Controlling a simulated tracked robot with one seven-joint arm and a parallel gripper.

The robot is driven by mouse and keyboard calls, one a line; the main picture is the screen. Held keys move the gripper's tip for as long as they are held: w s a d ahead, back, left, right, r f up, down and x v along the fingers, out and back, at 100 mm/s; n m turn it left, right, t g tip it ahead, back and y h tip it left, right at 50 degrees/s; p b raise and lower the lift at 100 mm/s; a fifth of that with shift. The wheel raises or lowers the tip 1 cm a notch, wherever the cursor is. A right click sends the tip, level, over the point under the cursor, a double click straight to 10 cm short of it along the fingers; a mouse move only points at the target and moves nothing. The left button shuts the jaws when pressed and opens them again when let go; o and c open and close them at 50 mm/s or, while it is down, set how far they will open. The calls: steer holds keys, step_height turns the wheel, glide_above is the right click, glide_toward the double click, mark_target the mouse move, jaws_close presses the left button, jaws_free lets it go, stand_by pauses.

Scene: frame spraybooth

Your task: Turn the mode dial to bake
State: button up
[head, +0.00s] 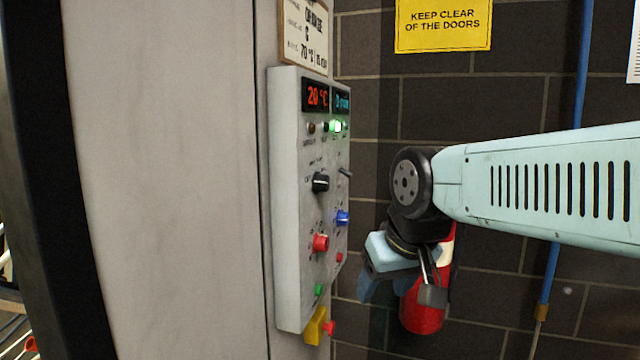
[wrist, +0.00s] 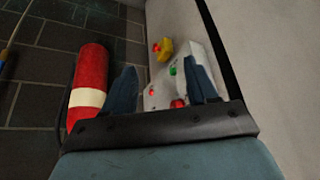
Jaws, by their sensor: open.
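The control box (head: 290,200) is a grey panel on the booth wall, seen at a steep angle in the head view. It carries a black knob (head: 320,182), a blue knob (head: 342,218) and a red knob (head: 320,243). Their labels are too small to read, so I cannot tell which is the mode dial. The displays read 20 °C and a cyan word I cannot read surely. My gripper (head: 372,290) is open and empty, right of the box's lower part. In the wrist view, my gripper (wrist: 162,82) has its fingers apart, with the box's lower end beyond them.
A red fire extinguisher (head: 422,312) stands behind my gripper; it also shows in the wrist view (wrist: 90,75). A yellow part (head: 315,326) with a red piece juts from the box's bottom. A yellow sign (head: 443,25) and a blue pipe (head: 570,180) are on the brick wall.

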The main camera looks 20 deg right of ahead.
steer(key=shift+o, duration=0.7)
steer(key=shift+w+d+f+y, duration=0.1)
steer(key=shift+w+f+y, duration=0.1)
steer(key=shift+y, duration=0.1)
steer(key=shift+o, duration=0.4)
steer(key=shift+w+f+n+g+y, duration=0.1)
steer(key=shift+w+n+g+y, duration=0.1)
steer(key=shift+n+g+y, duration=0.35)
steer(key=n+t+y, duration=0.6)
steer(key=n+y, duration=0.4)
steer(key=y, duration=0.3)
glide_toward(328, 182)
steer(key=shift+m, duration=0.25)
steer(key=x, duration=0.9)
steer(key=shift+a, duration=0.2)
steer(key=shift+c, duration=0.5)
steer(key=c, duration=0.9)
